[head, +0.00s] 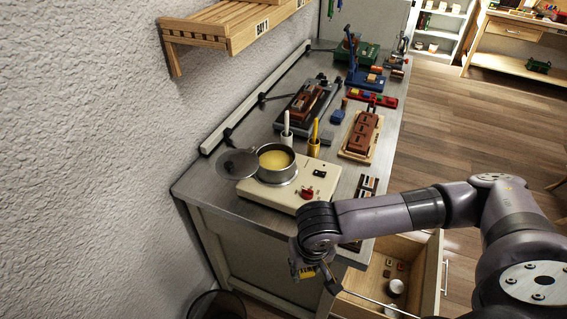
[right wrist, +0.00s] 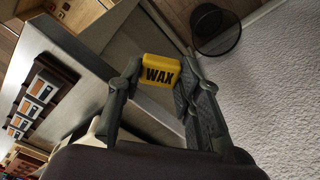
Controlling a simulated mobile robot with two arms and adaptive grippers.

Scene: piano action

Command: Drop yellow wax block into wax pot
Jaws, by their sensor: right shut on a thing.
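The yellow wax block (right wrist: 160,71), marked "WAX", sits between the fingers of my right gripper (right wrist: 158,85) in the right wrist view. The right gripper is shut on it. In the head view the gripper (head: 318,273) hangs in front of the bench edge, above the open drawer's left side, with a bit of the yellow block (head: 305,272) showing below the wrist. The wax pot (head: 277,164) is a round metal pot with yellow wax inside, on a cream heater base (head: 300,188). Its lid (head: 237,163) is swung open to the left. The left gripper is not in view.
An open drawer (head: 437,275) with small items juts from the bench (head: 232,200). A white and a yellow upright tool (head: 314,139) stand just behind the pot. A wooden shelf (head: 225,27) hangs on the wall. A dark wire bin (right wrist: 216,29) stands on the floor.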

